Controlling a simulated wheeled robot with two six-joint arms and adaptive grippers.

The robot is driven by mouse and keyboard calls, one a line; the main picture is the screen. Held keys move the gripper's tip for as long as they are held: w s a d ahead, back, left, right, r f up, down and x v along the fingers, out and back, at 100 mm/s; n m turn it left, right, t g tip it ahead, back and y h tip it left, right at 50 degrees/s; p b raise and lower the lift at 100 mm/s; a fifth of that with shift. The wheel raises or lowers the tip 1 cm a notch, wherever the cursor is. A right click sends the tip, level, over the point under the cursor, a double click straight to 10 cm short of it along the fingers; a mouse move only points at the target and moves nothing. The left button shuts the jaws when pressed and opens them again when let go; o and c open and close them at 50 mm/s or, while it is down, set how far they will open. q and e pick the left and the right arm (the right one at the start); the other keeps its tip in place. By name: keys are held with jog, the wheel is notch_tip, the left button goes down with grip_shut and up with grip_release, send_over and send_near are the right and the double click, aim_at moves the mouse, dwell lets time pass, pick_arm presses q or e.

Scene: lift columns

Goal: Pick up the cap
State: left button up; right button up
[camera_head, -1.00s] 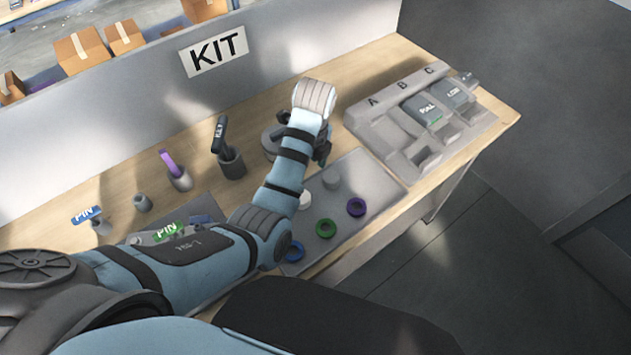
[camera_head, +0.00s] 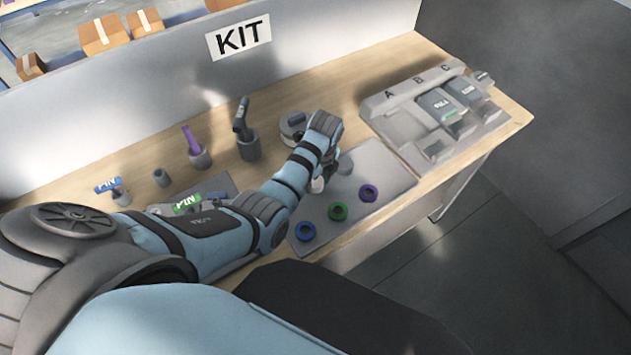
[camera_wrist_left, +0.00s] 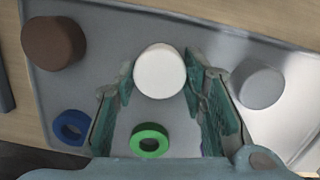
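The task's cap could be any of the round caps on the grey mat (camera_head: 385,165). A white cap (camera_wrist_left: 160,72) sits between the two fingers of my left gripper (camera_wrist_left: 163,88) in the left wrist view, with gaps at its sides. The gripper is open. In the head view the white cap (camera_head: 317,185) is partly covered by my left wrist, and the fingers are mostly hidden. A grey cap (camera_wrist_left: 258,83) lies to the right and a brown cap (camera_wrist_left: 53,43) to the left in the wrist view. My right gripper is not in view.
Blue (camera_head: 305,231), green (camera_head: 338,211) and purple (camera_head: 369,193) rings lie along the mat's near side. A grey tray marked A, B, C (camera_head: 425,115) stands right. Holders with tools (camera_head: 248,145) stand behind my left arm. A KIT panel (camera_head: 240,38) borders the back.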

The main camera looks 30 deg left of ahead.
aim_at(316, 180)
pick_arm(q)
jog(key=c, duration=0.3)
jog(key=shift+w+f, duration=0.1)
jog(key=shift+w, duration=0.05)
jog(key=shift+c, duration=0.7)
notch_tip(316, 180, up, 10)
